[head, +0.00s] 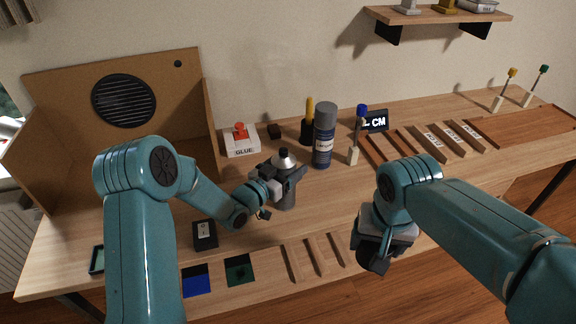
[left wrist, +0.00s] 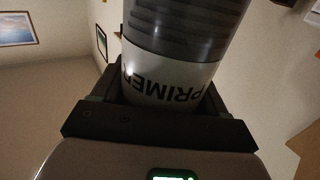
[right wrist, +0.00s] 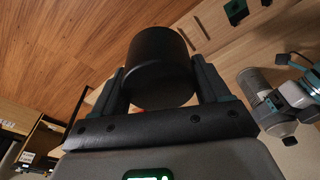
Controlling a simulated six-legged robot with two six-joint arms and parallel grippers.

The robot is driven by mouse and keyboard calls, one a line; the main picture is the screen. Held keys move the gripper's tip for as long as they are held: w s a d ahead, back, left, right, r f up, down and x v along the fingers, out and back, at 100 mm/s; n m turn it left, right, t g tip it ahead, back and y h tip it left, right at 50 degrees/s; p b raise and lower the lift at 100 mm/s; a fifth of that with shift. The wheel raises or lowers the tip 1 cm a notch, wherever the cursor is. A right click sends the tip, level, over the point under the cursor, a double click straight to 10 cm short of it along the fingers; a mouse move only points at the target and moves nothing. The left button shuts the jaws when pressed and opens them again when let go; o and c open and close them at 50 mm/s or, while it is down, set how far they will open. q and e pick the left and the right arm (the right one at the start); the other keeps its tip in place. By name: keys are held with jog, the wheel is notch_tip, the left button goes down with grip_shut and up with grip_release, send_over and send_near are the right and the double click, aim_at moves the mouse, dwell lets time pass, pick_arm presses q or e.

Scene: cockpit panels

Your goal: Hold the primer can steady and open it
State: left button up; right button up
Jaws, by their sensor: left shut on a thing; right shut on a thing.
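The primer can (head: 287,198) stands upright, grey with a pale domed top, near the middle of the bench in the head view. My left gripper (head: 290,182) is shut around its upper body; the left wrist view shows the lettered can (left wrist: 175,78) between the fingers. No cap sits on the can. My right gripper (right wrist: 162,90) is shut on a dark cylindrical cap (right wrist: 158,62). In the head view the cap (head: 372,260) hangs below the right gripper, past the bench's front edge, to the right of and apart from the can.
A glue box (head: 241,142) is behind left.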

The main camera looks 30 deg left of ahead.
pick_arm(q)
jog(key=shift+s+f+b, duration=0.1)
jog(key=shift+b, duration=0.25)
jog(key=o, duration=1.5)
